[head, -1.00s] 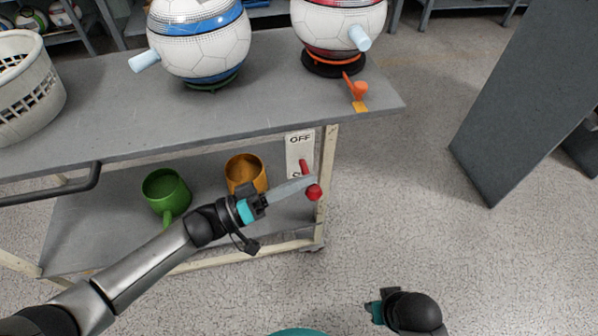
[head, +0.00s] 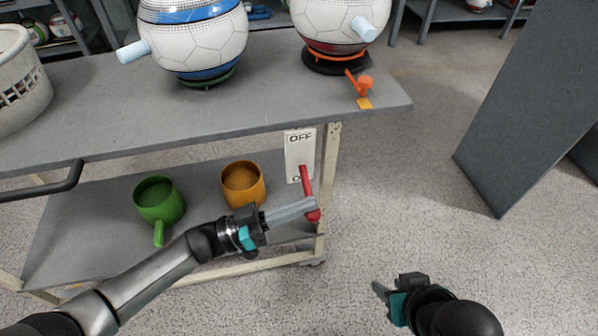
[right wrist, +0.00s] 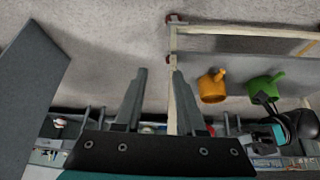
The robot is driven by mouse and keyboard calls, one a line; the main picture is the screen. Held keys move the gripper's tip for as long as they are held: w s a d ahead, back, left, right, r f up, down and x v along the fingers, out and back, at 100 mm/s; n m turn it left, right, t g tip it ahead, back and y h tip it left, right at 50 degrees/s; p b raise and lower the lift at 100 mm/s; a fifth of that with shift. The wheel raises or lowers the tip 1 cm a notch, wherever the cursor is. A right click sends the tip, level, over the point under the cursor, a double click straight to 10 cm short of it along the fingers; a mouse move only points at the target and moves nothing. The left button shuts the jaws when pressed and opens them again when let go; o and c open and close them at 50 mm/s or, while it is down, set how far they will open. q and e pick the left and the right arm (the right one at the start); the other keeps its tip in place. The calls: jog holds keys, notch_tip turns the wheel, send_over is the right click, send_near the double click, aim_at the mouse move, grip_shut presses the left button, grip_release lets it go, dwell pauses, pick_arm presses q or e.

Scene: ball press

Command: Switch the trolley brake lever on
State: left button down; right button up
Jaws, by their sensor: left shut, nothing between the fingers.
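The red brake lever (head: 307,187) is on the trolley's front right corner, beside a white plate (head: 300,150) marked OFF at the top. The lower lettering is partly hidden by the lever. The lever points down, its round knob (head: 313,216) below the plate. My left gripper (head: 312,205) is shut and empty. Its fingertips are at the lever just above the knob; I cannot tell whether they touch. My right gripper (head: 379,288) is low, right of the trolley. In the right wrist view its fingers (right wrist: 157,85) are apart with nothing between them.
The trolley top (head: 200,120) carries two large balls (head: 205,45), (head: 325,25) and a white basket (head: 20,90). A green mug (head: 160,203) and an orange mug (head: 242,185) stand on the lower shelf. A grey panel (head: 530,110) stands at right. Floor between is clear.

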pick_arm(q)
jog(key=shift+f, duration=0.1)
pick_arm(e)
jog(key=shift+w+a, duration=0.2)
jog(key=shift+w, duration=0.05)
dwell(0.3)
